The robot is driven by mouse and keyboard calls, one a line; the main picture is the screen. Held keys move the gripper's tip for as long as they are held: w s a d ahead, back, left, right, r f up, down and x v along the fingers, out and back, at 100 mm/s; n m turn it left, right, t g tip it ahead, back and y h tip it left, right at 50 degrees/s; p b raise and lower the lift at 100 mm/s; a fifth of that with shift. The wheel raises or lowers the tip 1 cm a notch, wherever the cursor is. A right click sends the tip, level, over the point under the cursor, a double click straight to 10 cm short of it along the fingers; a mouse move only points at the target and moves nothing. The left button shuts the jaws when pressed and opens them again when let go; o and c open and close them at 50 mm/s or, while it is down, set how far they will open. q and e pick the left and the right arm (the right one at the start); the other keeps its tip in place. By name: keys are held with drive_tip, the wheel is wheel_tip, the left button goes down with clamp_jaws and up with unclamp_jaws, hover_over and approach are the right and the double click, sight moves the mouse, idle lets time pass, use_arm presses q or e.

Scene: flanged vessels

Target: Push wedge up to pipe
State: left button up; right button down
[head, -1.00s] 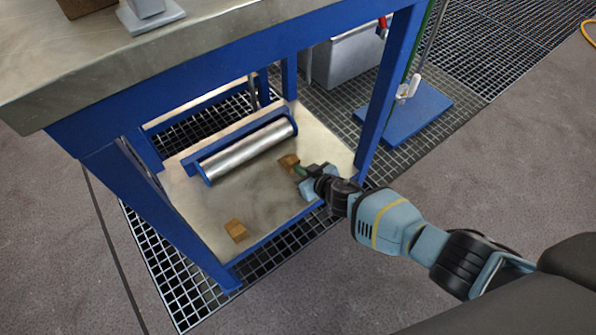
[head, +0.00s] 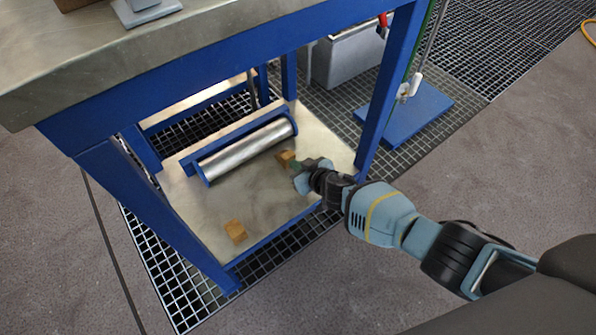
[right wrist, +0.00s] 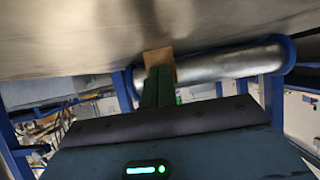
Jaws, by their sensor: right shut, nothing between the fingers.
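A silver pipe (head: 247,149) lies in a blue cradle on the metal lower shelf of the blue-framed table. A small wooden wedge (head: 285,157) sits on the shelf near the pipe's right end. A second wooden wedge (head: 235,231) lies near the shelf's front edge. Whether wedge and pipe touch is unclear. My left gripper is not in view.
A blue table leg (head: 388,95) stands close to the right of my right gripper. The tabletop (head: 220,35) overhangs the shelf (head: 260,195). A grey box (head: 350,58) and a blue plate (head: 408,115) are beyond. The shelf's middle is bare.

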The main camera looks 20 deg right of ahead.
sight(291, 158)
use_arm(q)
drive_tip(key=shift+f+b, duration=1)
drive_tip(key=shift+b, duration=0.15)
use_arm(e)
drive_tip(key=shift+w+a, duration=0.25)
drive_tip(key=shift+w, duration=0.35)
drive_tip(key=shift+w+a, duration=0.2)
drive_tip(key=shift+w, duration=0.45)
drive_tip(key=shift+w+a, duration=0.25)
drive_tip(key=shift+w, duration=0.35)
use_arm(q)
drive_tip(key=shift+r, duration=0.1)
use_arm(e)
drive_tip(key=shift+s, duration=0.1)
drive_tip(key=shift+s+d+r+p, duration=0.1)
drive_tip(key=shift+s+d+p, duration=0.15)
drive_tip(key=shift+s+p, duration=0.3)
drive_tip(key=shift+s+d+p, duration=0.2)
drive_tip(key=shift+s+p, duration=0.25)
drive_tip(key=shift+s, duration=0.05)
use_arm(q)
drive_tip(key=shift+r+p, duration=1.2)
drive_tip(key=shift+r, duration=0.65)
use_arm(e)
drive_tip(key=shift+s+d, duration=0.25)
drive_tip(key=shift+s, duration=0.45)
drive_tip(key=shift+s+d, duration=0.3)
drive_tip(key=shift+s, duration=0.45)
drive_tip(key=shift+s+d, duration=0.25)
drive_tip(key=shift+s, duration=0.45)
